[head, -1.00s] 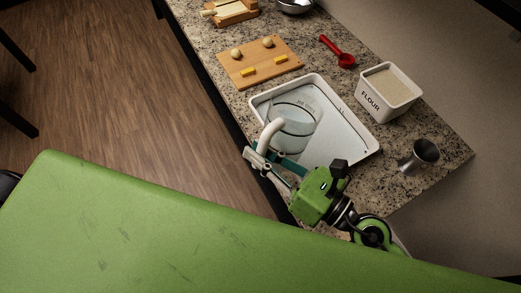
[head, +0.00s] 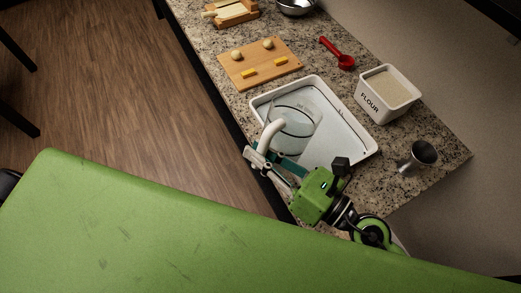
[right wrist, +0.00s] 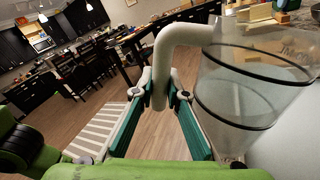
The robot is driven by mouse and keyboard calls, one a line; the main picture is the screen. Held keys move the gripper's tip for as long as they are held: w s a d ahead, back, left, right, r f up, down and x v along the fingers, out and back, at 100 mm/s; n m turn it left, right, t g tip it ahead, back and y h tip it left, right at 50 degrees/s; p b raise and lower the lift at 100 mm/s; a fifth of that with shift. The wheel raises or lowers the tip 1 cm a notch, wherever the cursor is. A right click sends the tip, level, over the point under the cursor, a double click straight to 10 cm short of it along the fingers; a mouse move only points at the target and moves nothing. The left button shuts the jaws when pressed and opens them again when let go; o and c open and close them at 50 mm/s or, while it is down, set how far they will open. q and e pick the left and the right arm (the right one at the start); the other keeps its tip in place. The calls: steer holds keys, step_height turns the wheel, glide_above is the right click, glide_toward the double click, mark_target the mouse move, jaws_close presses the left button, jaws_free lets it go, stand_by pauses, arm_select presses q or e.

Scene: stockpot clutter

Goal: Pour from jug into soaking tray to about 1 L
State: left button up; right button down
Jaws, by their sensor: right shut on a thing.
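The clear jug (head: 296,126) with a white handle is held over the left part of the white soaking tray (head: 355,135). My right gripper (head: 262,158) is shut on the jug's handle. In the right wrist view, the fingers (right wrist: 158,95) grip the white handle (right wrist: 166,60), and the clear jug body (right wrist: 235,95) with dark rings is on the right. The jug looks tilted. I cannot make out a falling stream or read the level in the tray. My left gripper is not in view.
A flour bin (head: 389,93) stands right of the tray, with a metal cup (head: 419,156) near the counter's end. A red scoop (head: 338,53), a wooden board (head: 260,63) with small items, and a metal bowl (head: 296,6) lie farther back.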

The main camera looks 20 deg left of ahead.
mark_target(267, 146)
steer(key=shift+w+r+m+p, duration=0.15)
steer(key=shift+r+m+p, duration=0.85)
steer(key=shift+r+p, duration=0.05)
stand_by(0.9)
steer(key=shift+w+d+r+m+p, duration=0.25)
steer(key=shift+r+m+p, duration=0.3)
steer(key=shift+m, duration=0.25)
steer(key=shift+w+d+r+m+p, duration=0.1)
steer(key=shift+w+r+m+p, duration=0.15)
steer(key=shift+w+m+p, duration=0.4)
stand_by(2.3)
steer(key=shift+w+d+r+m+p, duration=0.1)
steer(key=shift+w+d+m+p, duration=0.15)
steer(key=shift+m+p, duration=0.5)
stand_by(1.5)
